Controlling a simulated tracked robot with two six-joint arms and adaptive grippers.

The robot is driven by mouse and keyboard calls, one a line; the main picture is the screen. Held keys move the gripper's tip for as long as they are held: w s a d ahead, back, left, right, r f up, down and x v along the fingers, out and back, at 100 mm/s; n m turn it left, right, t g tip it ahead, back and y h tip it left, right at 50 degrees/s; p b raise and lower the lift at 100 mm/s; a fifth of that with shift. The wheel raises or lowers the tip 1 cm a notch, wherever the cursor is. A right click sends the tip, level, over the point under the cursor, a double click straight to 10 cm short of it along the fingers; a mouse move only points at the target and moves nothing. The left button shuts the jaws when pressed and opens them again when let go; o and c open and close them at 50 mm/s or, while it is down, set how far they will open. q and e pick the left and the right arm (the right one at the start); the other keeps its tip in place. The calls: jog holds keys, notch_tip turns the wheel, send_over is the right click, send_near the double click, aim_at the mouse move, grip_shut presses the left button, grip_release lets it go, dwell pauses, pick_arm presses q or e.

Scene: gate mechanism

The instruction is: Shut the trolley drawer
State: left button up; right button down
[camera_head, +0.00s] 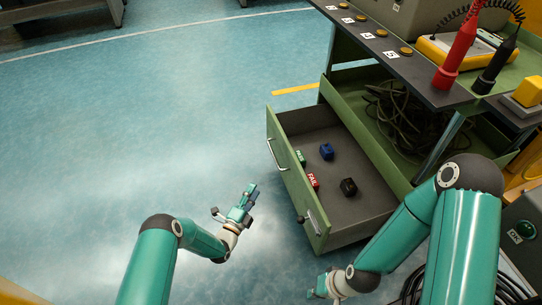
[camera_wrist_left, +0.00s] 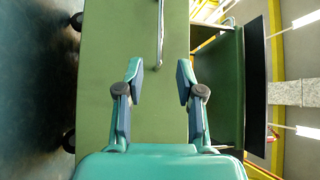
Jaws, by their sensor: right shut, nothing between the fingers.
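The trolley drawer (camera_head: 340,207) is pulled out from the green trolley (camera_head: 347,95). Its green front panel (camera_head: 288,178) faces left, with a metal handle (camera_head: 276,155) on it. My left gripper (camera_head: 249,196) is in front of this panel, apart from it. In the left wrist view, my left gripper (camera_wrist_left: 160,78) is open and empty, with the green front panel (camera_wrist_left: 115,40) behind it and the handle (camera_wrist_left: 160,32) above and between the fingers. My right gripper (camera_head: 318,289) is shut and empty, low in the head view, below the drawer's near corner and partly hidden by its arm.
Inside the drawer lie a green block (camera_head: 300,157), a red FAIL block (camera_head: 313,181), a blue block (camera_head: 326,151) and a black block (camera_head: 348,187). Cables (camera_head: 400,110) lie on the shelf above. Red and black probes (camera_head: 457,55) stand on the top. The floor at left is clear.

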pick_arm(q)
jog(key=shift+d, duration=0.2)
jog(key=b, duration=0.8)
send_near(274, 155)
jog(key=x, duration=0.5)
jog(key=f+x, duration=0.1)
jog(key=x, duration=0.2)
jog(key=shift+w+d, duration=0.15)
jog(key=shift+w, duration=0.05)
jog(key=shift+w+d+r+b, duration=0.2)
jog(key=shift+w+d+b, duration=0.15)
jog(key=shift+w, duration=0.3)
jog(key=shift+w+r, duration=0.1)
grip_shut()
